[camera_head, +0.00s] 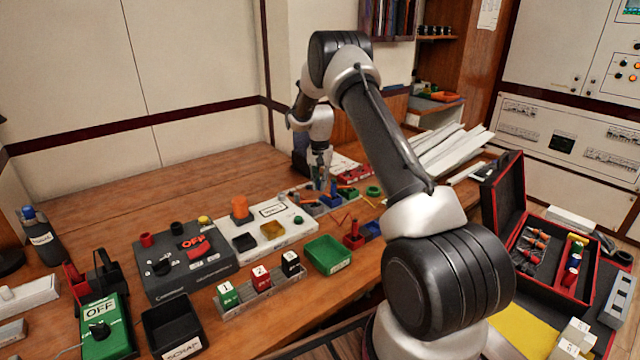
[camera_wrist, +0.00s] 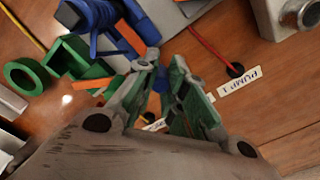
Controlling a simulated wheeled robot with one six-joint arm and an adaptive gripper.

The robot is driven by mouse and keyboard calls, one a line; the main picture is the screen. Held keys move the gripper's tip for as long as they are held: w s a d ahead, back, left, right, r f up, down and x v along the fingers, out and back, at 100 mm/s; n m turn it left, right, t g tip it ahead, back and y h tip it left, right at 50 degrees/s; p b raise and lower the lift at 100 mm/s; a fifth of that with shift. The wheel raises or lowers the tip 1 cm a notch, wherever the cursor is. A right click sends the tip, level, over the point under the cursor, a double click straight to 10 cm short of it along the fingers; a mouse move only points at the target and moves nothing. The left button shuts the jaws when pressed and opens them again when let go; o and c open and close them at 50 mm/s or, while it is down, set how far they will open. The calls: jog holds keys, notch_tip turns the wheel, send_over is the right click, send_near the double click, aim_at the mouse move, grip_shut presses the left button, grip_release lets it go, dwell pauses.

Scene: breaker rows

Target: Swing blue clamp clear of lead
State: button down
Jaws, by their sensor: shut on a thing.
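My gripper (camera_wrist: 168,65) points down at the far part of the bench, and in the head view (camera_head: 320,180) it is low over the small fittings. Its green-padded fingers are closed around a small blue piece of the blue clamp (camera_wrist: 160,80), mostly hidden between them. A larger blue block (camera_wrist: 92,14) lies to the upper left; I cannot tell whether it joins the held piece. A red lead (camera_wrist: 208,45) runs into a dark hole beside a "PUMP 1" label, right of the fingers and apart from them. An orange strip (camera_wrist: 130,36) lies by the blue block.
A green clamp and ring (camera_wrist: 25,76) lie left of my fingers. A yellow lead (camera_wrist: 22,24) crosses the upper left corner. A green tray (camera_head: 327,256), numbered blocks (camera_head: 260,278) and a grey switch box (camera_head: 185,262) stand nearer.

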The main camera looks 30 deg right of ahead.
jog(key=shift+a+n, duration=0.1)
jog(key=shift+n, duration=0.2)
jog(key=n, duration=0.1)
jog(key=a+n, duration=0.1)
jog(key=n, duration=0.1)
jog(key=s+n, duration=0.1)
jog(key=n, duration=0.1)
jog(key=shift+a, duration=0.25)
jog(key=n, duration=0.2)
jog(key=s+n, duration=0.1)
jog(key=shift+a+n, duration=0.3)
jog(key=shift+a, duration=0.05)
jog(key=shift+s+a+n, duration=0.1)
jog(key=shift+s+n, duration=0.05)
jog(key=shift+n, duration=0.55)
jog(key=shift+s+a+n, duration=0.1)
jog(key=shift+s+n, duration=0.05)
jog(key=shift+n, duration=0.55)
jog(key=shift+s+f, duration=0.1)
jog(key=c, duration=1.7)
grip_release()
